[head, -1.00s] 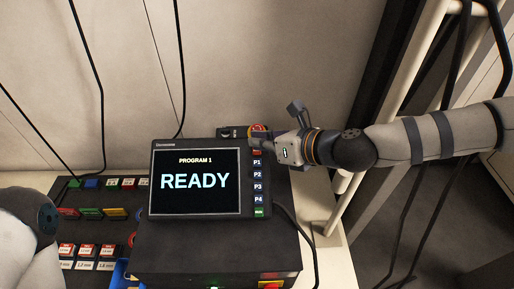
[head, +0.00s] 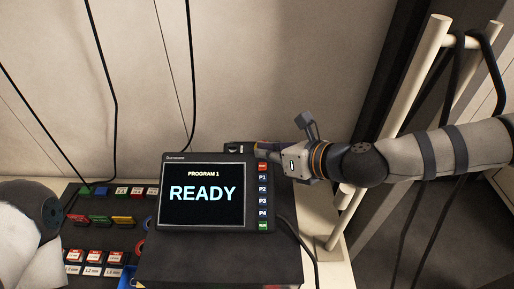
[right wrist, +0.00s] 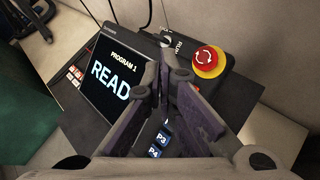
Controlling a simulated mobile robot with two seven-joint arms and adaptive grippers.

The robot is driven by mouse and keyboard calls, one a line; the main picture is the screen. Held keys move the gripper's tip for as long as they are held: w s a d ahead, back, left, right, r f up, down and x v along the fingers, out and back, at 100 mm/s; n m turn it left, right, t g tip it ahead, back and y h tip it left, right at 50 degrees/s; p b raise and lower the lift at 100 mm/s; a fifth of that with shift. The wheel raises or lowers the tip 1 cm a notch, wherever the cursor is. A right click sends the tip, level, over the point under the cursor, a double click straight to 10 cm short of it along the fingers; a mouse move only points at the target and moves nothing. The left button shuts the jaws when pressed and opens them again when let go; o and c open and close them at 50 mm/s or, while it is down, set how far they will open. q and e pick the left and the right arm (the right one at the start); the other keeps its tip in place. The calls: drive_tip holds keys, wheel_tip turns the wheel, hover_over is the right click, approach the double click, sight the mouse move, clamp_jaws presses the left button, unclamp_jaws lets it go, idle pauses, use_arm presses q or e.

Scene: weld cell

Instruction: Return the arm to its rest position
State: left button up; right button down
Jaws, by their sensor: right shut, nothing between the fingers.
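My right gripper (head: 262,149) is at the upper right corner of a black control panel, its arm coming in from the right. Its fingers are shut and empty in the right wrist view (right wrist: 165,75). The panel's screen (head: 203,193) reads "PROGRAM 1 READY"; it also shows in the right wrist view (right wrist: 112,80). A column of buttons (head: 263,189) runs down the panel's right side, with P1 to P4 labelled. In the right wrist view the fingers hide part of this column. Part of my left arm shows at the left edge; its gripper is out of view.
A red emergency stop button (right wrist: 208,58) sits behind the panel, close to the right fingers. Small coloured parts and boxes (head: 92,257) stand on the left. A pale pipe frame (head: 408,100) with black cables rises under and behind my right arm.

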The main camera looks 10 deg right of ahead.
drive_tip(key=s+a+f+n+g+p, duration=0.1)
drive_tip(key=s+a+f+n+g, duration=0.15)
drive_tip(key=s+f+n, duration=0.4)
drive_tip(key=s+a+f+n+g+h+p, duration=0.1)
drive_tip(key=s+n+g, duration=0.2)
drive_tip(key=s, duration=0.7)
drive_tip(key=s+a+f+n+g+p, duration=0.1)
drive_tip(key=s+a+f+n+g, duration=0.1)
drive_tip(key=s+f+n, duration=0.45)
use_arm(q)
drive_tip(key=w+r+t+p, duration=0.2)
drive_tip(key=w+r+p, duration=0.1)
drive_tip(key=w+r, duration=0.3)
drive_tip(key=shift+w+r+t, duration=0.3)
drive_tip(key=shift+r, duration=0.3)
use_arm(e)
drive_tip(key=s+d+r+n+g+h, duration=0.2)
drive_tip(key=s+d+n+g+h, duration=0.2)
drive_tip(key=s+d+n, duration=1.1)
drive_tip(key=s+d+h, duration=0.2)
drive_tip(key=s, duration=0.4)
drive_tip(key=shift+n+g, duration=0.3)
drive_tip(key=shift+g, duration=0.05)
